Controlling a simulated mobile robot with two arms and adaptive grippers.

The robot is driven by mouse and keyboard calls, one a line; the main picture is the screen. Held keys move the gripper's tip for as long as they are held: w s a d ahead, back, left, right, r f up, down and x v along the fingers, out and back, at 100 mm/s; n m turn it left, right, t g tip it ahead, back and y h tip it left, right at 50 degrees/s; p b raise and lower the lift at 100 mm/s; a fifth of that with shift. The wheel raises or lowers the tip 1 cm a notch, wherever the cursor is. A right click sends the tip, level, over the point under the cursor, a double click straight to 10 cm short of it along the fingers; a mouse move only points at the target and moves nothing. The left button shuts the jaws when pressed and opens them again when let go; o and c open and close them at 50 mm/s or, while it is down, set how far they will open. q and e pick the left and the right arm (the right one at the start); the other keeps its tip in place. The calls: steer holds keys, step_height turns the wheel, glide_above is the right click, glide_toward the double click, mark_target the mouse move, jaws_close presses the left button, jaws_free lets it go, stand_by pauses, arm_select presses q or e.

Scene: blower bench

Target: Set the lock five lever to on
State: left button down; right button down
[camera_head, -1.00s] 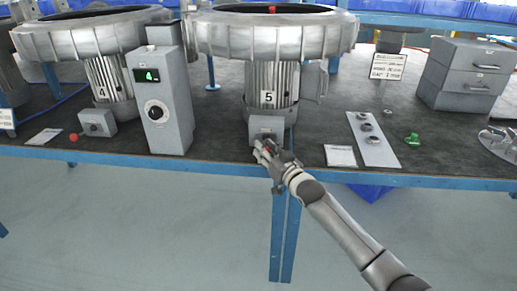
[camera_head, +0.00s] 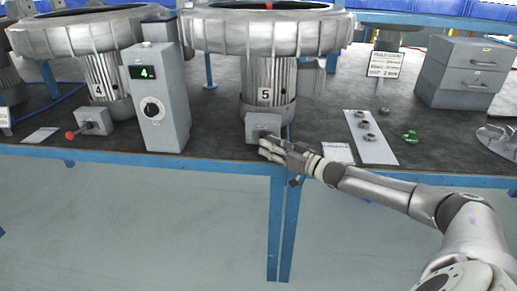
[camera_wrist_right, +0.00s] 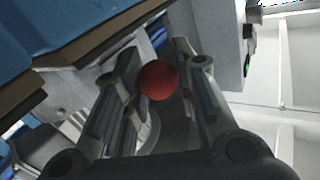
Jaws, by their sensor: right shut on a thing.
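The lock five box (camera_head: 263,125) is a small grey box at the foot of the blower motor labelled 5 (camera_head: 264,85). My right gripper (camera_head: 268,149) is in front of this box, at the bench's front edge. In the right wrist view, the red ball knob (camera_wrist_right: 158,80) of the lever sits between its two fingers (camera_wrist_right: 160,85), and the gripper is shut on it. In the head view the gripper hides the knob and most of the lever, so the lever's angle is unclear. My left gripper is not in view.
A grey control box (camera_head: 162,100) with a green display reading 4 stands left of motor five. The lock four lever's red knob (camera_head: 70,135) is farther left. A panel with round fittings (camera_head: 370,138) and a green part (camera_head: 410,137) lie to the right.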

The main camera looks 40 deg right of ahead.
steer(key=shift+s+a+f, duration=0.1)
steer(key=shift+a+f, duration=0.05)
steer(key=shift+f, duration=0.15)
steer(key=c, duration=1.5)
jaws_free()
steer(key=o, duration=0.4)
steer(key=shift+r, duration=0.1)
